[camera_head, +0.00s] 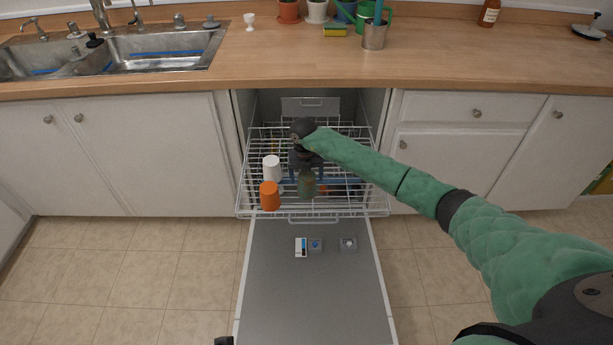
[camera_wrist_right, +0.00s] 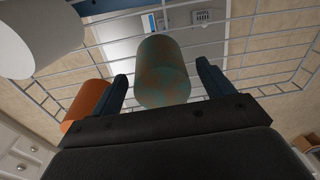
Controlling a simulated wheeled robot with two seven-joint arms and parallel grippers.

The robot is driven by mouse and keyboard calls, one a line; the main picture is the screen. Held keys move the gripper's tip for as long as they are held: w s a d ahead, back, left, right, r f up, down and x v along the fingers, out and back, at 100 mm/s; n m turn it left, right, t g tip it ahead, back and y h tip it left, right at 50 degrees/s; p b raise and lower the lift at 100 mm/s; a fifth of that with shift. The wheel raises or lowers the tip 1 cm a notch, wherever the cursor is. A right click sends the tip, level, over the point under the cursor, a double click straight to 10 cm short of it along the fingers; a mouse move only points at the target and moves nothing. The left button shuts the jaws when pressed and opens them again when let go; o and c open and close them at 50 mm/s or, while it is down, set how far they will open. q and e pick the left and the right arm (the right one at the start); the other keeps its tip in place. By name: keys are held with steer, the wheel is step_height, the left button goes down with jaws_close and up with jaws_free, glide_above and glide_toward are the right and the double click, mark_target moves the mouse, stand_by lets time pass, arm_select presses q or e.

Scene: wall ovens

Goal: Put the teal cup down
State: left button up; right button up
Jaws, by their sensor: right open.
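The teal cup (camera_head: 307,186) is in the pulled-out dishwasher rack (camera_head: 243,205), near its front. In the right wrist view the teal cup (camera_wrist_right: 163,72) shows mottled teal and brown. My right gripper (camera_head: 306,173) is over the rack at the cup. Its two dark blue fingers are spread, one on each side of the cup, with gaps visible between cup and fingers in the wrist view (camera_wrist_right: 165,82). The gripper body hides part of the rack behind.
A white cup (camera_head: 271,168) and an orange cup (camera_head: 269,196) stand just left of the teal cup. The open dishwasher door (camera_head: 315,300) lies below the rack. The wooden counter (camera_head: 280,60) runs above, with a sink (camera_head: 150,50) at left.

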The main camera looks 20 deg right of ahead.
steer(key=shift+w+r, duration=0.1)
steer(key=shift+r, duration=0.35)
step_height(320, 180, up, 6)
steer(key=shift+w+a+b, duration=0.1)
steer(key=shift+b, duration=0.6)
arm_select(q)
steer(key=shift+t, duration=0.4)
steer(key=shift+s+b+x, duration=0.1)
steer(key=shift+s+x, duration=0.1)
steer(key=shift+x, duration=0.75)
steer(key=shift+s+b+x, duration=0.15)
steer(key=shift+x, duration=0.8)
steer(key=shift+s+b+x, duration=0.1)
steer(key=shift+s+x, duration=0.1)
steer(key=shift+x, duration=0.75)
arm_select(e)
steer(key=shift+w+a+r, duration=0.1)
steer(key=shift+r, duration=2.5)
